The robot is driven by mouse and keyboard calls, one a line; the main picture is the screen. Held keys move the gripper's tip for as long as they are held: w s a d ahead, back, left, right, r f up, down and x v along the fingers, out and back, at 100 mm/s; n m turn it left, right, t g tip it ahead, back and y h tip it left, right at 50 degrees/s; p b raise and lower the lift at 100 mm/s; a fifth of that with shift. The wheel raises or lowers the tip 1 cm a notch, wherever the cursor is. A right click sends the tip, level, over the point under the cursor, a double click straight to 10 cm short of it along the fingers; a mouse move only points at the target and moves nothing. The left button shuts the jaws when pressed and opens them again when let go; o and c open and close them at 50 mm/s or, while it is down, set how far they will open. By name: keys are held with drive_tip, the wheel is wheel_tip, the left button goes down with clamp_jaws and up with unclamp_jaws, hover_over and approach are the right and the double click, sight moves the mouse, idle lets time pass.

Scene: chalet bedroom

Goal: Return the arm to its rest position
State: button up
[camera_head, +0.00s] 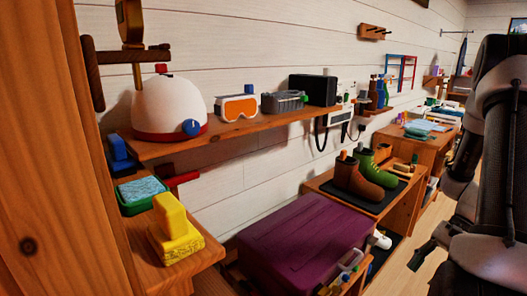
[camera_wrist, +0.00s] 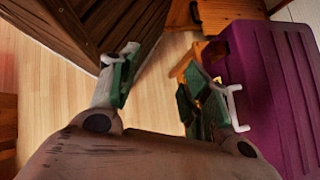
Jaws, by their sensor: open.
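My arm (camera_head: 490,150) stands at the right edge of the head view, dark and upright, partly cut off by the frame. My gripper (camera_wrist: 165,85) shows in the wrist view with its two green-padded fingers spread apart. Bare wooden floor shows between the fingers, and nothing is held. The right finger appears close to the purple case (camera_wrist: 268,85) in that view; I cannot tell whether they touch.
The purple case (camera_head: 300,240) lies low at the front. Floor (camera_head: 412,250) is open near my arm.

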drive_tip(key=s+a+r+n+t+h, duration=0.2)
drive_tip(key=r+n, duration=0.3)
drive_tip(key=r, duration=0.4)
drive_tip(key=s+a+r+n+t+h, duration=0.2)
drive_tip(key=a+r+n+t+h, duration=0.1)
drive_tip(key=r, duration=0.7)
drive_tip(key=s+a+r+n+t+h, duration=0.2)
drive_tip(key=a+r+n, duration=0.3)
drive_tip(key=r, duration=0.4)
drive_tip(key=shift+a+r+n+h, duration=0.25)
drive_tip(key=shift+n+h, duration=0.25)
drive_tip(key=shift+n, duration=0.3)
drive_tip(key=shift+c, duration=0.2)
